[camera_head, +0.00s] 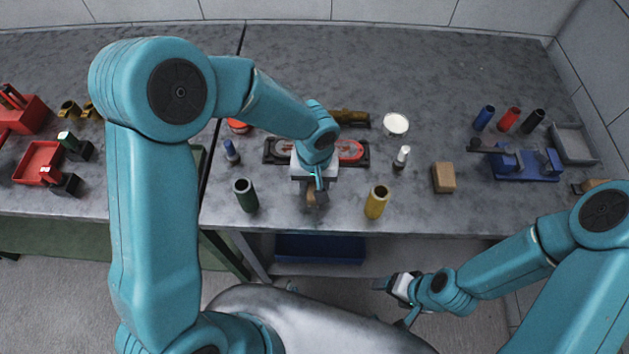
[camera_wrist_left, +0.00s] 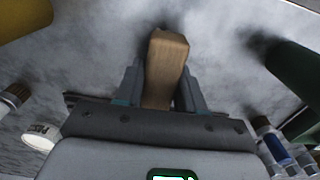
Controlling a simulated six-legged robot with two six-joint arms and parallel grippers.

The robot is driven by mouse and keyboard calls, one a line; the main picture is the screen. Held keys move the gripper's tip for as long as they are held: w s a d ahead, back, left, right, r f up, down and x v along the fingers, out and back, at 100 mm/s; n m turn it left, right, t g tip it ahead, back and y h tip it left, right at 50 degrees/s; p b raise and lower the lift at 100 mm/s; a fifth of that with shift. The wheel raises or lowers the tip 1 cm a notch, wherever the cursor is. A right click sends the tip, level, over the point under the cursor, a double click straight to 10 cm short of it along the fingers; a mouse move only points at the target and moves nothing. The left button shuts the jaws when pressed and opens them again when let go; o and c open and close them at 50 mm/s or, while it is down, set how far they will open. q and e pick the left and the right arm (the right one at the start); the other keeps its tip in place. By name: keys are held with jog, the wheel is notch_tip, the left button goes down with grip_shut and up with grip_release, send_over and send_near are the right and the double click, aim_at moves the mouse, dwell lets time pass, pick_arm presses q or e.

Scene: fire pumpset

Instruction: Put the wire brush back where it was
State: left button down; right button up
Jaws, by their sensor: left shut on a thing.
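My left gripper (camera_head: 313,187) is over the front part of the grey bench, between a green cylinder (camera_head: 246,195) and a yellow cylinder (camera_head: 377,202). It is shut on the wire brush, whose wooden handle (camera_wrist_left: 166,62) shows between the fingers in the left wrist view. A little of the brush (camera_head: 312,194) also shows below the gripper in the head view. Its bristles are hidden, and I cannot tell whether it touches the bench. My right gripper (camera_head: 385,285) is low in front of the bench, too small to tell open from shut.
Behind my left gripper lies a dark tray with a red part (camera_head: 350,151). A blue bottle (camera_head: 231,151), white bottle (camera_head: 402,157) and tan block (camera_head: 444,178) stand nearby. A blue vise (camera_head: 525,165) and grey bin (camera_head: 574,145) are at right. The back of the bench is mostly clear.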

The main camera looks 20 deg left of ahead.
pick_arm(q)
jog(key=shift+s, duration=0.1)
jog(key=shift+f, duration=0.15)
jog(key=c, duration=0.7)
grip_release()
jog(key=shift+r, duration=0.3)
notch_tip(320, 180, up, 12)
jog(key=shift+f, duration=0.1)
